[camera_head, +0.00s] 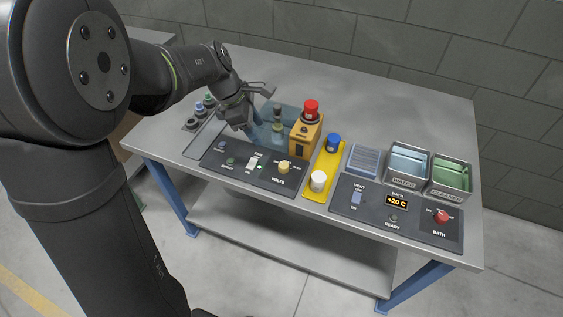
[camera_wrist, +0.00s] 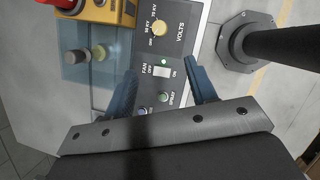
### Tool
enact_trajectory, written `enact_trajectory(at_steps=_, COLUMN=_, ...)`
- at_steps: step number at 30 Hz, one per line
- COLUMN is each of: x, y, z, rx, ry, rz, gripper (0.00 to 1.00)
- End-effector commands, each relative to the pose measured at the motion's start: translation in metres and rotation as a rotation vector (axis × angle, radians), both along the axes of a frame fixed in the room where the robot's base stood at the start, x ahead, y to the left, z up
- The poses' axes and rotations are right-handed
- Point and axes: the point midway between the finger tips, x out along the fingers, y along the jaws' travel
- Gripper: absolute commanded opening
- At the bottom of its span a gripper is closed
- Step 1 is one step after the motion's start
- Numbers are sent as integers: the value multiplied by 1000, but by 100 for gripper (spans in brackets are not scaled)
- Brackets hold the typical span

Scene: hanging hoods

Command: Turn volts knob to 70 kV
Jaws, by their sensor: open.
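The yellow volts knob (camera_head: 283,167) sits at the right end of the dark left-hand panel (camera_head: 222,168). In the wrist view the knob (camera_wrist: 158,28) is near the top, with 50 KV and 70 KV marks beside it. The frames are too small to tell which mark it points to. My gripper (camera_head: 250,132) is open and empty, above the area behind the panel and to the left of the knob. In the wrist view my two blue fingers (camera_wrist: 161,68) stand apart, either side of the fan switch (camera_wrist: 162,71) as seen, with the knob beyond their tips.
A yellow box with a red button (camera_head: 308,131) stands behind the knob. A translucent blue box (camera_head: 278,120) is close to my gripper. A yellow strip with blue and white knobs (camera_head: 325,165) lies right of the panel. Bath controls (camera_head: 395,210) and water and cleaner bins (camera_head: 408,163) are further right.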

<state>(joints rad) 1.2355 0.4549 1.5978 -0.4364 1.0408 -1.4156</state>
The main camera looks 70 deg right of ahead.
Motion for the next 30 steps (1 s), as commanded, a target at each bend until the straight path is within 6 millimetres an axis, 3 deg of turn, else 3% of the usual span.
enact_trajectory(at_steps=4, x=-2, y=0, z=-3, rx=6, ry=19, rz=54, gripper=52)
enact_trajectory(at_steps=8, x=-7, y=-3, z=-18, rx=9, ry=21, rz=54, gripper=52)
enact_trajectory(at_steps=24, x=-44, y=-27, z=-123, rx=10, ry=19, rz=50, gripper=52)
enact_trajectory(at_steps=30, x=-53, y=-33, z=-149, rx=7, ry=18, rz=50, gripper=52)
